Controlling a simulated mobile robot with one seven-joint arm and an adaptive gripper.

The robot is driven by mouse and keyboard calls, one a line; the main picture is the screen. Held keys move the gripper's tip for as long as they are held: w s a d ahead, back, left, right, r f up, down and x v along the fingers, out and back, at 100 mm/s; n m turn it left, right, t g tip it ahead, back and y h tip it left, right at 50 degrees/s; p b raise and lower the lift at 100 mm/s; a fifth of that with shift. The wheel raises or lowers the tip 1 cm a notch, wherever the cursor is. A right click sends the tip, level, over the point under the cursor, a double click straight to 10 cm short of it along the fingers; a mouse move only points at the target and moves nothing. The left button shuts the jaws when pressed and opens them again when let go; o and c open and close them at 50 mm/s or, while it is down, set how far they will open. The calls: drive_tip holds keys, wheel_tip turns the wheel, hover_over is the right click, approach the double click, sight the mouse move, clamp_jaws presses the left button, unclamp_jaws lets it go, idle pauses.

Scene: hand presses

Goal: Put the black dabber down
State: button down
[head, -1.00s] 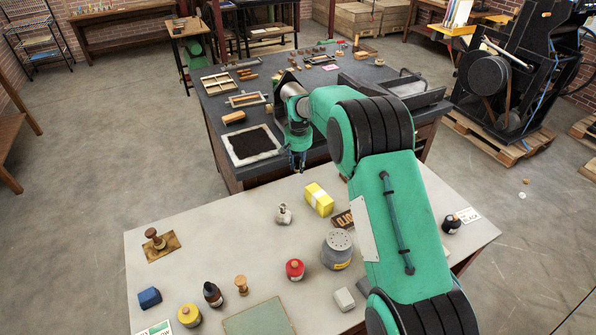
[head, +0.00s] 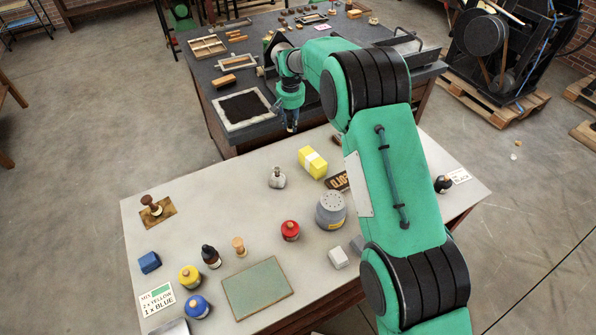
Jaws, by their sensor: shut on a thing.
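My gripper (head: 291,127) hangs pointing down above the near edge of the dark bench, just beyond the pale table's back edge. It is shut on a small dark thing at its fingertips, which I take to be the black dabber; its shape is too small and dark to make out. A tray with a black inked surface (head: 244,106) and a pale rim lies on the bench, left of my gripper.
The pale table holds a yellow box (head: 312,162), a grey shaker (head: 331,210), a red jar (head: 290,230), a dark bottle (head: 211,257), a wooden-handled tool (head: 239,246) and a green mat (head: 257,288). The table's back left is mostly bare. Wooden frames (head: 208,46) lie on the bench.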

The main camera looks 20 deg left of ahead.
drive_tip(key=s+d+r+n, duration=0.1)
drive_tip(key=s+d, duration=0.1)
drive_tip(key=s, duration=0.6)
drive_tip(key=s+d+r, duration=0.1)
drive_tip(key=s+d, duration=0.2)
drive_tip(key=s, duration=0.5)
drive_tip(key=s+d+f+n, duration=0.1)
drive_tip(key=s+d+f, duration=0.1)
drive_tip(key=s+d, duration=0.6)
drive_tip(key=s+d+f+n+p, duration=0.1)
drive_tip(key=s+d, duration=0.7)
drive_tip(key=s, duration=1.2)
drive_tip(key=s+d+f, duration=0.3)
drive_tip(key=s+d, duration=0.5)
drive_tip(key=s, duration=0.5)
drive_tip(key=shift+s+d+f+n+g, duration=0.15)
drive_tip(key=shift+s+f+n+g, duration=0.25)
drive_tip(key=w+a, duration=0.3)
drive_tip(key=w, duration=0.1)
drive_tip(key=w+a+f+b, duration=0.1)
drive_tip(key=w+a, duration=0.2)
drive_tip(key=w, duration=0.1)
drive_tip(key=w+a+b, duration=0.1)
drive_tip(key=w+a, duration=0.2)
drive_tip(key=shift+w+a+f, duration=0.2)
drive_tip(key=shift+w+a, duration=0.05)
drive_tip(key=shift+w, duration=0.15)
